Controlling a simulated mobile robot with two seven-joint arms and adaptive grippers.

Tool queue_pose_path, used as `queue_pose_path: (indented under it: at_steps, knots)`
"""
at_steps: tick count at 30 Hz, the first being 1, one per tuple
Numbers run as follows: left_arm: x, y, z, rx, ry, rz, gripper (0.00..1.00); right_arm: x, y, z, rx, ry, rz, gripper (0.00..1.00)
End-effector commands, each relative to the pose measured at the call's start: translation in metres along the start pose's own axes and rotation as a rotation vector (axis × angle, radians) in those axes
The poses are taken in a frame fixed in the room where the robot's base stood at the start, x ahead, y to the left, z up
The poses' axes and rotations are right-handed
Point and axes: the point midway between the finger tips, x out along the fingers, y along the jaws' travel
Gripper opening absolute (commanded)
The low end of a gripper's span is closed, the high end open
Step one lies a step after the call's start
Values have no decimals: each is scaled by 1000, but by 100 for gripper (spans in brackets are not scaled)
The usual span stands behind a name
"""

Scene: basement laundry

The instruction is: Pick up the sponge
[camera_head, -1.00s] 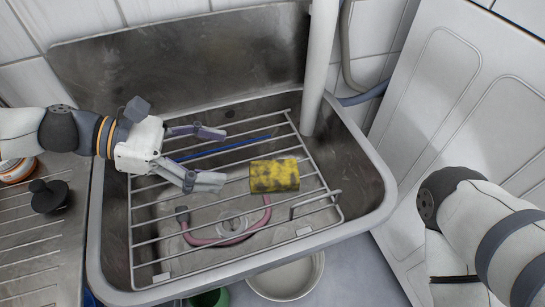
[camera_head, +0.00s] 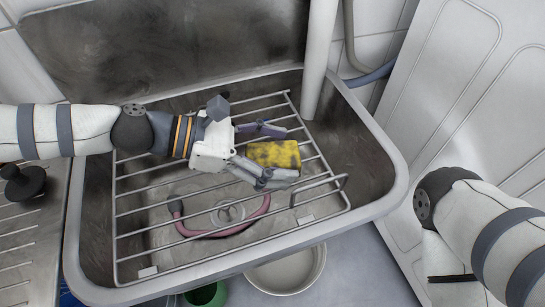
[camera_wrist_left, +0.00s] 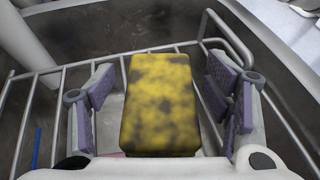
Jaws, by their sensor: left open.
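The sponge (camera_head: 273,154) is a yellow block with dark blotches. It lies on the wire rack (camera_head: 165,228) over the sink. My left gripper (camera_head: 277,154) is open, with one finger on the far side of the sponge and the other on the near side. In the left wrist view the sponge (camera_wrist_left: 160,105) stands between the two open fingers, with a visible gap on each side. My right arm shows at the right of the head view, but its fingers are out of view.
The sink rim (camera_head: 372,212) surrounds the rack. A white pipe (camera_head: 319,60) rises behind the sponge. A pink hose (camera_head: 225,231) lies below the rack. A white basin (camera_head: 287,268) and a green container (camera_head: 207,295) sit below the sink front. A black knobbed item (camera_head: 23,183) is at left.

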Motion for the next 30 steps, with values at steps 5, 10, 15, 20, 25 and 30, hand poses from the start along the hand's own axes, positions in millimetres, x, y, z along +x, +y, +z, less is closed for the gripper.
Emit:
queue_pose_path:
  at_steps: [5, 10, 15, 20, 25, 30]
  knots:
    - [0, 0, 0, 0, 0, 0, 40, 0, 0, 0, 0, 0, 0, 40]
    - [0, 0, 0, 0, 0, 0, 33, 0, 0, 0, 0, 0, 0, 40]
    - [-1, 0, 0, 0, 0, 0, 33, 0, 0, 0, 0, 0, 0, 40]
    - [-5, 0, 12, 4, 0, 0, 33, -5, 0, 2, 0, 7, 0, 40]
    - [-21, -10, 44, 7, -1, -1, 33, -19, 1, 7, 3, 27, 0, 40]
    - [-48, -48, 87, 9, -2, 0, 33, -39, 2, 14, 3, 54, 0, 40]
